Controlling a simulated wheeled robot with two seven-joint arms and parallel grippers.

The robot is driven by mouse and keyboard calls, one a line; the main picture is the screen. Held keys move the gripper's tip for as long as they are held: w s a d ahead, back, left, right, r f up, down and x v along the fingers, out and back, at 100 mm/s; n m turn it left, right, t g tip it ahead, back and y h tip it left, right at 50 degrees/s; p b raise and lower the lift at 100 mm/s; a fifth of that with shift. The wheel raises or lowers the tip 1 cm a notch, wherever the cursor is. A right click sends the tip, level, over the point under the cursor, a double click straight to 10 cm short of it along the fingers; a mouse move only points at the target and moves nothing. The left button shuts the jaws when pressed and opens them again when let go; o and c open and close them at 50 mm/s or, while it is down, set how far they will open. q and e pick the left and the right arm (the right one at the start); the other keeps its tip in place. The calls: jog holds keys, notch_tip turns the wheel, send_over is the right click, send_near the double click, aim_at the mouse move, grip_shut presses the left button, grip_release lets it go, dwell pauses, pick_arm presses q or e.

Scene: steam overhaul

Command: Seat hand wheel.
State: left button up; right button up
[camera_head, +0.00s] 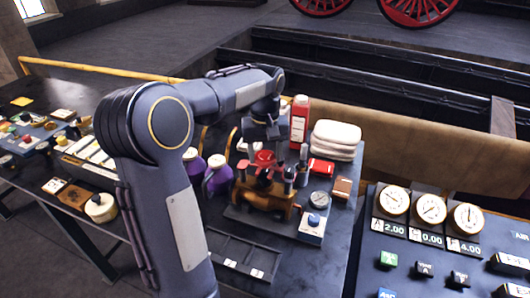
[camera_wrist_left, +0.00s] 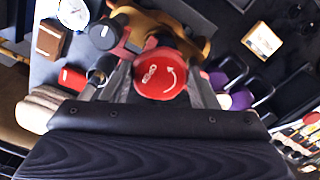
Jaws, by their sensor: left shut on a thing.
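The red hand wheel (camera_head: 264,157) is above the brass-coloured valve body (camera_head: 262,196) on the dark bench. In the left wrist view the wheel (camera_wrist_left: 160,74) faces the camera, with white lettering and a curved arrow. My left gripper (camera_head: 265,150) reaches down over the valve body and is shut on the wheel. Its fingers (camera_wrist_left: 161,88) lie on both sides of the wheel in the wrist view. Part of the brass body (camera_wrist_left: 192,42) shows behind the wheel. The wheel hides the place beneath it, so I cannot tell whether it touches the stem. My right gripper is not in view.
A red bottle (camera_head: 299,122), folded white cloths (camera_head: 336,139) and purple oil cans (camera_head: 217,176) stand close around. A gauge (camera_head: 319,199) and a dark tray (camera_head: 240,256) lie nearer. A panel with dials (camera_head: 430,209) is at right.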

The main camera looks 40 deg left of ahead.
pick_arm(q)
jog(key=shift+f, duration=0.2)
jog(key=shift+f+b, duration=0.35)
jog(key=shift+f, duration=0.05)
jog(key=shift+f, duration=0.25)
dwell(0.6)
jog(key=o, duration=1.6)
jog(key=shift+c, duration=0.2)
jog(key=shift+r, duration=0.1)
notch_tip(320, 180, up, 6)
jog(key=p, duration=0.6)
jog(key=shift+r, duration=0.25)
